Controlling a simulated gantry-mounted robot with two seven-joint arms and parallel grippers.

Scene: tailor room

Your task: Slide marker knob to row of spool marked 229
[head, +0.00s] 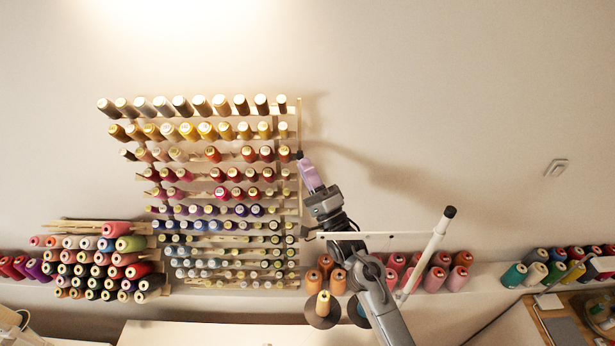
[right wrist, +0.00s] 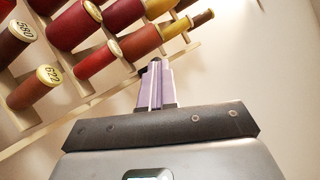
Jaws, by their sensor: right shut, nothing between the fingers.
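The spool rack (head: 215,181) hangs on the wall with rows of colored thread spools. A thin upright rail (head: 299,118) runs along its right side. My right gripper (head: 301,158) has purple fingers with dark tips and is shut and empty at this rail, near the row of red and orange spools. The right wrist view also shows the shut fingers (right wrist: 155,68), pointing up beside the rack. I cannot make out the marker knob apart from the dark fingertips. Spool labels 580 (right wrist: 23,30) and 672 (right wrist: 47,74) show; I cannot read 229. My left gripper is out of view.
A second rack of spools (head: 100,262) stands at the lower left. A pale bar with a black-tipped post (head: 430,245) is near my right arm. Large cones (head: 455,278) stand on a shelf below.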

